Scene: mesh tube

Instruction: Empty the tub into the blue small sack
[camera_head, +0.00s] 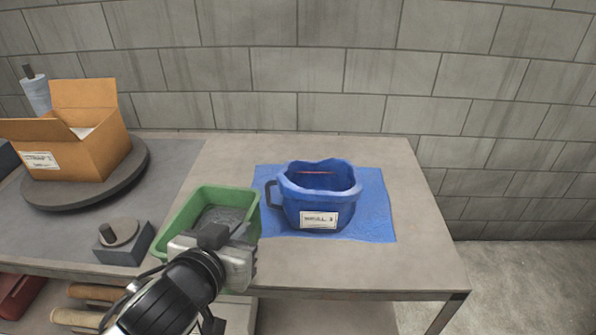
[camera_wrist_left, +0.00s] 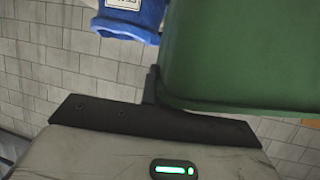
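The green tub (camera_head: 187,209) is left of the blue sack, with dark grey contents (camera_head: 222,219) inside. It also fills the upper right of the left wrist view (camera_wrist_left: 245,55). My left gripper (camera_head: 238,246) is at the tub's near right side. In the left wrist view its fingers (camera_wrist_left: 151,84) look closed together at the tub's edge. I cannot tell whether the tub touches the table. The blue small sack (camera_head: 288,205) stands upright and open-topped, with a white label and a side handle. It also shows in the left wrist view (camera_wrist_left: 120,22). My right gripper is out of view.
The sack stands on a blue mat (camera_head: 376,215) on the grey table (camera_head: 420,250). At left are an open cardboard box (camera_head: 95,150) on a round turntable (camera_head: 135,175) and a dark block with a knob (camera_head: 125,245). The table right of the mat is clear.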

